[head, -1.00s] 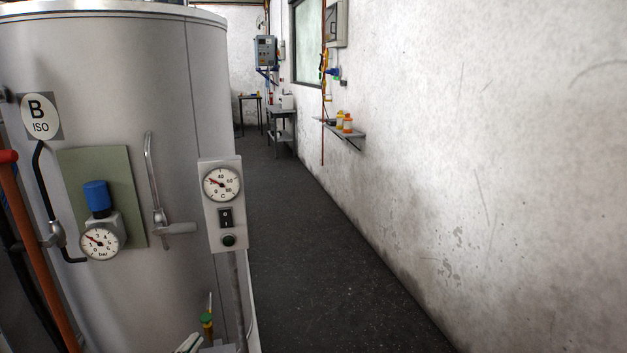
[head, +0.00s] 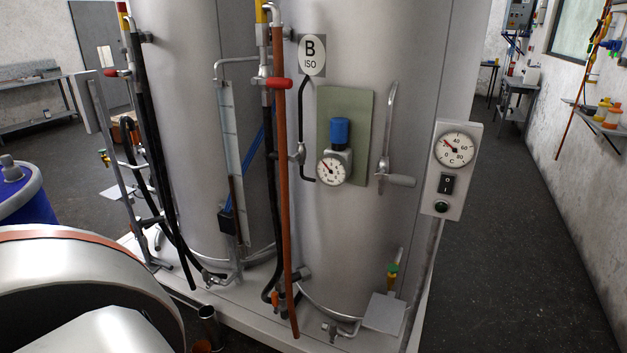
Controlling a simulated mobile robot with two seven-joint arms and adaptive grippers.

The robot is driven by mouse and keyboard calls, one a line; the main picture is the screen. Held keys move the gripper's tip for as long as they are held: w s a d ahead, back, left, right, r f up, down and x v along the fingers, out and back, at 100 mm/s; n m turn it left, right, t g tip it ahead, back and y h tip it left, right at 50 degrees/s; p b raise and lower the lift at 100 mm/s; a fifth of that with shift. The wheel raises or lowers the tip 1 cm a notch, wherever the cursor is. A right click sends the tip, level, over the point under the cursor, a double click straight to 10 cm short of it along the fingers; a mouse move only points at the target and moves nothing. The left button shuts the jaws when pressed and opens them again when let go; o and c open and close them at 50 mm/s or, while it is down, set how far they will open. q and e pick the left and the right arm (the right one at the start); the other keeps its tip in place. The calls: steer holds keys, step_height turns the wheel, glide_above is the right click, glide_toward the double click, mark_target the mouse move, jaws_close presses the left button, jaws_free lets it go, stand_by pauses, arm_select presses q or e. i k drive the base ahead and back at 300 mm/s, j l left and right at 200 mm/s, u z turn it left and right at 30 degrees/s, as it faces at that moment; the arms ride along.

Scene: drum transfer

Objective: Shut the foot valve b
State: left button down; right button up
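Tank B (head: 430,60) is a large pale metal cylinder with a round "B ISO" sign (head: 312,55), standing on a light plinth. At its foot are a bent metal pipe fitting (head: 342,330) and, to the right, a small green-and-yellow tap (head: 392,272) above a pale plate (head: 384,312). An orange part (head: 275,298) shows by the hose at the tank's lower left. I cannot tell which of these is foot valve b, nor whether it is open or shut. Neither of my grippers is in view.
A red-handled valve (head: 278,83), a copper-coloured pipe (head: 279,190) and black hoses run down between the two tanks. A gauge and switch box (head: 450,170) stands on a post at right. A blue drum (head: 22,192) is at far left. The dark floor at right is clear.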

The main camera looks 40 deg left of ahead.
mark_target(274, 296)
steer(key=k, duration=0.6)
steer(key=k+u, duration=0.3)
steer(key=k+j+u, duration=0.25)
steer(key=i+u, duration=0.15)
steer(key=u, duration=0.35)
steer(key=i+l+u, duration=0.15)
steer(key=u, duration=0.35)
steer(key=i+l, duration=0.7)
steer(key=i, duration=0.25)
steer(key=i+j, duration=0.1)
steer(key=j+z, duration=0.15)
steer(key=j, duration=0.7)
steer(key=j+z, duration=0.2)
steer(key=j, duration=0.65)
steer(key=k+j+z, duration=0.15)
steer(key=j, duration=0.7)
steer(key=i, duration=0.05)
